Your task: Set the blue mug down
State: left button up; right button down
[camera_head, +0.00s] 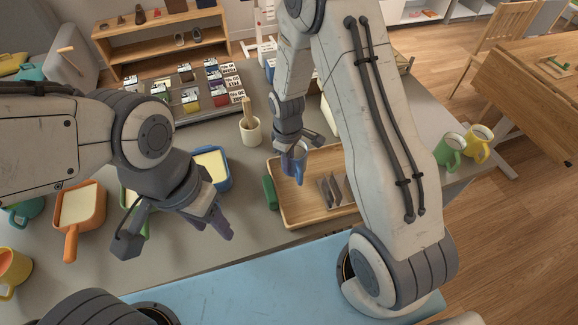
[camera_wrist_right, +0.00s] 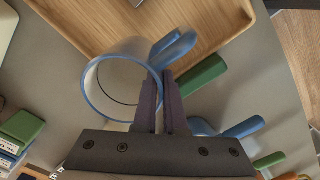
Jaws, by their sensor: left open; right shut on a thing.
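The blue mug (camera_head: 299,166) hangs from my right gripper (camera_head: 290,146) near the back left part of a wooden tray (camera_head: 294,216) in the head view. In the right wrist view, the mug (camera_wrist_right: 118,117) shows its blue rim and pale, empty-looking inside. My right gripper (camera_wrist_right: 161,82) is shut at the mug's handle side, with blue handle parts (camera_wrist_right: 174,46) showing beyond the fingertips. Whether the mug's base touches the tray is hidden. My left gripper (camera_head: 218,222) is open and empty, left of the tray and above the counter.
Dark upright slats (camera_head: 330,190) stand in the tray. A cream crock (camera_head: 250,131) stands behind, a blue dish (camera_head: 212,167) to the left. Green (camera_head: 450,150) and yellow (camera_head: 478,144) mugs stand right.

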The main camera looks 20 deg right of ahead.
notch_tip(320, 180, down, 3)
jog(key=shift+p, duration=0.45)
jog(key=shift+f, duration=0.1)
jog(key=shift+f, duration=0.1)
jog(key=shift+f, duration=0.15)
jog(key=c, duration=1)
grip_release()
jog(key=shift+r, duration=0.2)
